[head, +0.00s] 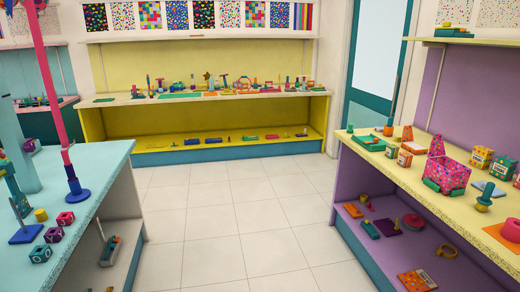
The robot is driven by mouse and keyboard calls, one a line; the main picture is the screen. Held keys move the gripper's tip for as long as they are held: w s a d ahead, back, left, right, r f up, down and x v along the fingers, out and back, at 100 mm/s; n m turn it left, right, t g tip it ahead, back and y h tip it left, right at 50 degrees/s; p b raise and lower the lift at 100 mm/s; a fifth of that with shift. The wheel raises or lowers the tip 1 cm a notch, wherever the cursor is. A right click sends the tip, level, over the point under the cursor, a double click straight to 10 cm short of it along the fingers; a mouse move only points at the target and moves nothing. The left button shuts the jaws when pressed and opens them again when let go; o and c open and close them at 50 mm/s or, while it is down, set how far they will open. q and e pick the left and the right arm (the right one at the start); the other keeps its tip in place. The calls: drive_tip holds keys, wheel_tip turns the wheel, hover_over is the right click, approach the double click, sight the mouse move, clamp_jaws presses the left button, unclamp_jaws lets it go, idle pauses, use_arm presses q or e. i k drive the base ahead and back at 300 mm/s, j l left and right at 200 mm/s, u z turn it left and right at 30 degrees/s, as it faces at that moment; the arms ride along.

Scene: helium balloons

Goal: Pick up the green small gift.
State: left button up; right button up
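Small gift-like cubes sit near the front edge of the light-blue counter (105,160) at the left. Other green items, including a flat green box (368,143), lie on the yellow counter at the right. I cannot tell for sure which green item is the small gift. Neither of my grippers is in view.
A tiled floor (230,215) lies open between the left counter and the yellow-topped right counter (420,185). A long yellow shelf (120,101) full of small items spans the back wall. A door (375,80) stands at the back right.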

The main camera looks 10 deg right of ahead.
sight(392, 152)
drive_tip(key=i+z, duration=0.4)
drive_tip(key=i+j+z, duration=0.2)
drive_tip(key=i+z, duration=0.15)
drive_tip(key=i+j+z, duration=0.4)
drive_tip(key=i+l, duration=0.05)
drive_tip(key=i, duration=0.05)
